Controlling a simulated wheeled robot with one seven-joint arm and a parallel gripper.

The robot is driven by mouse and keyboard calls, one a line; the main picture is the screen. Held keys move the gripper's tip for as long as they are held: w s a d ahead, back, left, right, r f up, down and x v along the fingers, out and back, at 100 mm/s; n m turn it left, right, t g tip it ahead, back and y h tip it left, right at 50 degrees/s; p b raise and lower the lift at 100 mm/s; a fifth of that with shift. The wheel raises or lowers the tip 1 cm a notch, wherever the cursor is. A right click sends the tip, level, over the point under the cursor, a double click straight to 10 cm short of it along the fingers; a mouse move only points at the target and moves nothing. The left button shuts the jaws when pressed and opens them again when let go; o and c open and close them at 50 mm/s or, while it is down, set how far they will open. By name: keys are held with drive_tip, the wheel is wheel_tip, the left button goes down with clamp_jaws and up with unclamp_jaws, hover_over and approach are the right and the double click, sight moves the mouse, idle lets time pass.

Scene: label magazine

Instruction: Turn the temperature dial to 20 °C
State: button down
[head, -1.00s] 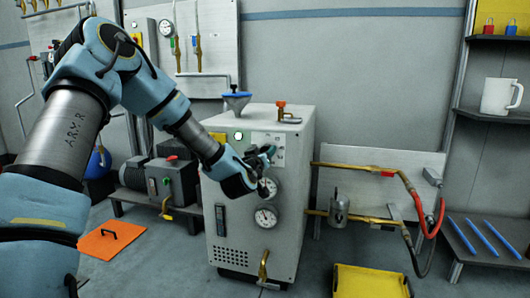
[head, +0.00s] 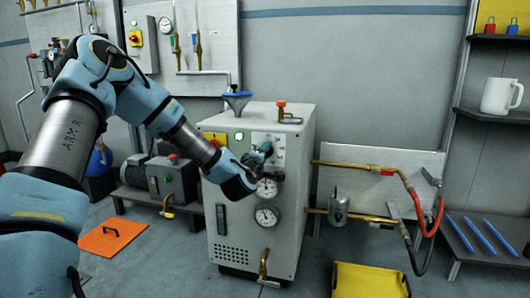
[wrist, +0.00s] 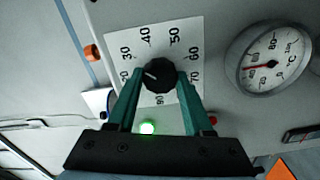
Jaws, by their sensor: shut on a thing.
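The temperature dial is a black ridged knob (wrist: 160,76) on a white scale plate (wrist: 183,28) on the front of the grey cabinet (head: 240,225). In the wrist view, its white mark points left, around the 20 to 30 part of the scale; the exact reading is hard to tell. My gripper (head: 263,152) is at the plate in the head view, mostly hiding the knob there. In the wrist view, its two green fingers are on either side of the knob, shut on it.
A round °C gauge (wrist: 268,62) with a red needle sits beside the plate. A second gauge (head: 266,215) is lower on the cabinet front. A green lamp (wrist: 147,128) is lit near my fingers. Brass pipes (head: 350,167) stick out right of the cabinet.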

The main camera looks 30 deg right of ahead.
drive_tip(key=n+p, duration=0.1)
drive_tip(key=n, duration=0.6)
drive_tip(key=shift+f+n, duration=0.1)
drive_tip(key=shift+n, duration=0.6)
drive_tip(key=shift+c, duration=1.5)
unclamp_jaws()
drive_tip(key=p+v, duration=0.2)
drive_tip(key=v, duration=0.8)
drive_tip(key=shift+s+a, duration=0.3)
